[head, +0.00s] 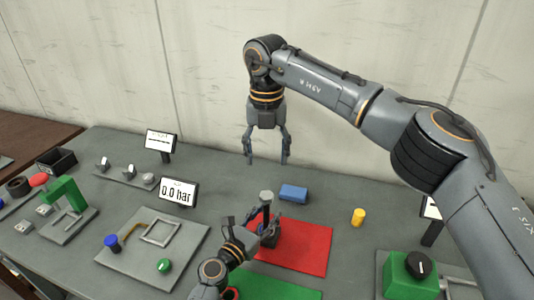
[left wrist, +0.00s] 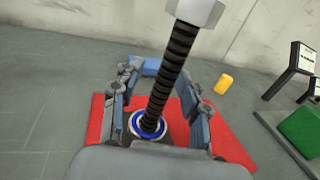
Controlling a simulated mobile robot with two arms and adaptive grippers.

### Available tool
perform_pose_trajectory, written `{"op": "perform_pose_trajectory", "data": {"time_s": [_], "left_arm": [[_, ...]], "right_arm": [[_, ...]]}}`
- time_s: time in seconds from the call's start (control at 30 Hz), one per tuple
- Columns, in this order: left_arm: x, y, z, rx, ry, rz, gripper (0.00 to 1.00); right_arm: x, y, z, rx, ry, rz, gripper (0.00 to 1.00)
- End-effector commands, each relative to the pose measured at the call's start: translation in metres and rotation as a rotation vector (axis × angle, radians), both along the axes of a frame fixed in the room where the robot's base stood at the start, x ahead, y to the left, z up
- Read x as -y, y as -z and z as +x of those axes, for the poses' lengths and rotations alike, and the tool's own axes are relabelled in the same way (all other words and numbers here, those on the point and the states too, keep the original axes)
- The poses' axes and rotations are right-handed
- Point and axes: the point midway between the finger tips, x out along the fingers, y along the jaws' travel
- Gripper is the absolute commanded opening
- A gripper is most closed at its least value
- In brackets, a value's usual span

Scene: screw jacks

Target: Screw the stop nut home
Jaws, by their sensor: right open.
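A screw jack stands on the red mat (head: 300,246). Its dark threaded spindle (left wrist: 170,75) rises to a grey hexagonal piece (head: 266,196), which also shows at the top edge of the left wrist view (left wrist: 197,8). A blue and white ring (left wrist: 148,125) surrounds the spindle's foot at the dark base. I cannot tell which part is the stop nut. My left gripper (head: 252,230) is low beside the jack, its fingers apart on either side of the spindle, without visible grip. My right gripper (head: 266,160) hangs open and empty above the table's back part.
A green box with a black knob (head: 408,273) is at front right. A green mat (head: 280,293) lies in front.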

Motion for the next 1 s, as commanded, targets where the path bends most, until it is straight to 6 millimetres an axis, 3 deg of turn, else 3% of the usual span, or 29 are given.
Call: {"op": "perform_pose_trajectory", "data": {"time_s": [0.37,0.8,1.0], "left_arm": [[-0.007,0.000,-0.011,0.001,0.001,-0.001,0.43],[-0.055,0.000,-0.084,0.000,0.001,0.001,0.43],[-0.065,0.000,-0.099,-0.001,0.000,-0.001,0.43]], "right_arm": [[0.000,0.000,0.000,0.000,0.000,0.000,0.61],[0.000,0.000,0.000,0.000,0.000,0.000,0.61],[0.000,0.000,0.000,0.000,0.000,0.000,0.61]]}}
